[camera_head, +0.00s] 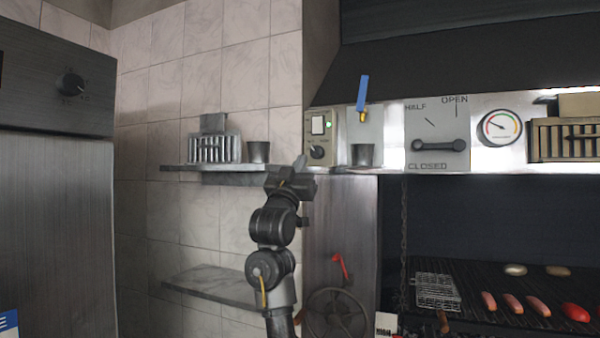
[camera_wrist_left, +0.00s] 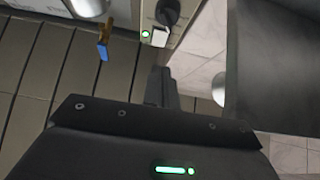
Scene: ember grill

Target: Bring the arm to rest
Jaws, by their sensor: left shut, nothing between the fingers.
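My left arm rises from the bottom middle in the head view. Its gripper (camera_head: 299,163) points up in front of the control box, with the fingers shut and empty. The control box (camera_head: 320,126) has a white rocker switch, a green light and a black knob. The gripper tip is just left of and below the knob; I cannot tell whether they touch. In the left wrist view, the shut fingers (camera_wrist_left: 163,72) extend toward the switch (camera_wrist_left: 158,38) and the knob (camera_wrist_left: 167,13). My right gripper is not in view.
A wall shelf (camera_head: 220,168) holds a metal vent box (camera_head: 215,148) and a dark cup (camera_head: 259,152). A blue-handled valve (camera_head: 362,95), damper lever (camera_head: 440,145) and gauge (camera_head: 500,127) line the hood. A handwheel (camera_head: 335,315) stands low. The grill (camera_head: 470,300) carries food at right.

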